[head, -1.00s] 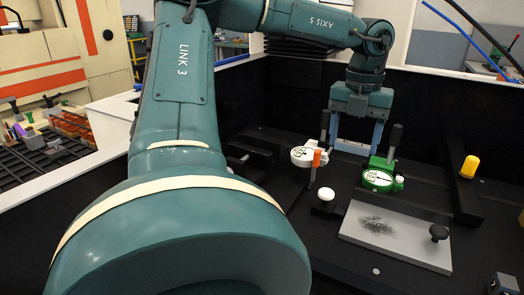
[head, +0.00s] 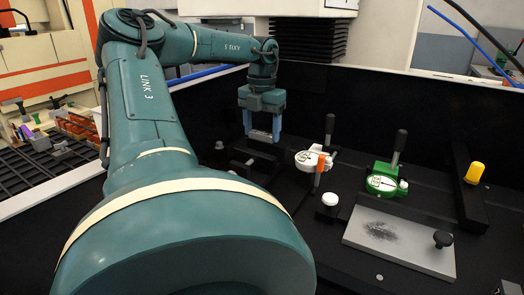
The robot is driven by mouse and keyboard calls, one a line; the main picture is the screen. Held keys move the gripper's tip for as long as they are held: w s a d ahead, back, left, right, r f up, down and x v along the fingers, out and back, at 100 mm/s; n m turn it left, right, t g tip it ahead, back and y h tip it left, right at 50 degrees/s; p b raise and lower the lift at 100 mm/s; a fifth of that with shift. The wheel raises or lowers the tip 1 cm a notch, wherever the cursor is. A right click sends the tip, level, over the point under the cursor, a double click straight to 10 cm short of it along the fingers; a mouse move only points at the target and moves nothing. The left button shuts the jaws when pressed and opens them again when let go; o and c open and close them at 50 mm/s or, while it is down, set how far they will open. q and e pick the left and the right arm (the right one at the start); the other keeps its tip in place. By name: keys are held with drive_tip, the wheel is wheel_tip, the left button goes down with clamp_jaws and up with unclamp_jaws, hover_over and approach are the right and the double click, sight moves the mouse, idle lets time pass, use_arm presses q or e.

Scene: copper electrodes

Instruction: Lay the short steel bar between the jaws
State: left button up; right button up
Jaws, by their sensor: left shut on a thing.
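My left gripper (head: 262,127) points down in the back left part of the black work area. It is shut on the short steel bar (head: 262,136), a small grey bar lying level between its blue fingers. The bar is over or close to a dark low fixture (head: 256,152) on the black floor. This fixture may be the jaws, but it is dark and partly hidden by my arm. I cannot tell whether the bar touches it. My right gripper is not in view.
A white dial gauge (head: 307,161) and a green dial gauge (head: 382,186) stand to the right. A grey plate (head: 400,246) with a black knob (head: 443,239) lies in front. A white round knob (head: 330,199) and a yellow knob (head: 475,172) stand nearby. Dark walls border the area.

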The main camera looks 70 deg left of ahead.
sight(262, 150)
use_arm(q)
drive_tip(key=shift+f, duration=3.05)
drive_tip(key=shift+f, duration=0.15)
drive_tip(key=o, duration=1.1)
wheel_tip(262, 150, up, 12)
drive_tip(key=shift+r+p, duration=0.15)
drive_tip(key=shift+p, duration=0.2)
